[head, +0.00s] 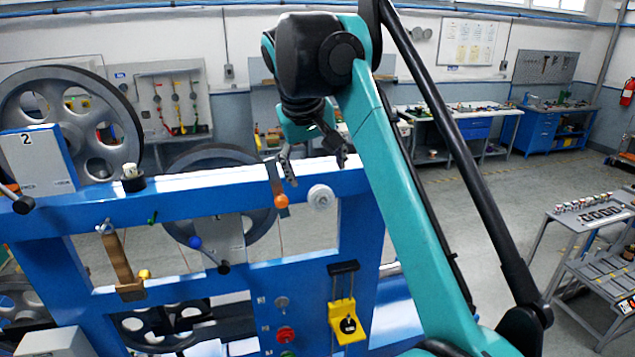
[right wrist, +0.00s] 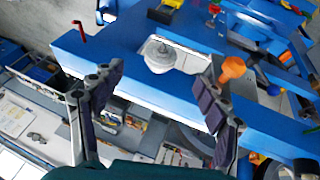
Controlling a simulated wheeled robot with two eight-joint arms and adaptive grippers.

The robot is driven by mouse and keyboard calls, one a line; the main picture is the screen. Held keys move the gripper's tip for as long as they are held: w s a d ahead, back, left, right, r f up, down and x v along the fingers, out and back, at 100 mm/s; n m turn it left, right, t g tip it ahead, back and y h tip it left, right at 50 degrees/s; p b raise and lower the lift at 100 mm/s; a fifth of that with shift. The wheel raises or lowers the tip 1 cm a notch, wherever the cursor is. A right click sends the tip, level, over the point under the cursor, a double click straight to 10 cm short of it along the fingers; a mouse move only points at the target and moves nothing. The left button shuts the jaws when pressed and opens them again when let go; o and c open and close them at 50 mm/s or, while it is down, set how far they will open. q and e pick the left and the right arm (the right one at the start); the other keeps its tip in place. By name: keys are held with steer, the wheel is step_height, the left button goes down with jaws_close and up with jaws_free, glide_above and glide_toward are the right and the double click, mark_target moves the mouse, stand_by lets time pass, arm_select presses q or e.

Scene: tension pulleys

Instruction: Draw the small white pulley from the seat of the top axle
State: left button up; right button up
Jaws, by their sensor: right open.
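The small white pulley (head: 321,197) sits on the front of the blue frame's top beam (head: 235,187), near its right end. It shows in the right wrist view (right wrist: 160,55) as a pale disc with a central hub, beyond the fingertips. Its axle is mostly hidden behind it. My right gripper (head: 316,168) is open and empty, just above the beam and the pulley. In the right wrist view its two fingers (right wrist: 162,90) are spread wide apart, with the pulley between their directions and no visible contact. My left gripper is not in view.
An orange knob (head: 281,201) on a lever is left of the pulley, close to one finger in the right wrist view (right wrist: 232,68). A yellow holder (head: 347,322) hangs below. Large grey wheels (head: 75,115) stand left. A grey cart (head: 590,215) is at right.

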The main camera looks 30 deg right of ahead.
mark_target(319, 190)
steer(key=x, duration=0.4)
steer(key=w+x, duration=0.1)
steer(key=x, duration=0.3)
steer(key=shift+w+f, duration=0.1)
steer(key=shift+w, duration=0.2)
steer(key=shift+s+d+f, duration=0.2)
steer(key=shift+s+f, duration=0.05)
steer(key=shift+f, duration=0.15)
steer(key=shift+w+f, duration=0.25)
steer(key=shift+w, duration=0.15)
steer(key=shift+s+r, duration=0.1)
steer(key=shift+s, duration=0.15)
steer(key=c, duration=1.3)
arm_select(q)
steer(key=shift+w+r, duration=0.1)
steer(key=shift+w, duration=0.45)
arm_select(e)
steer(key=shift+w, duration=0.1)
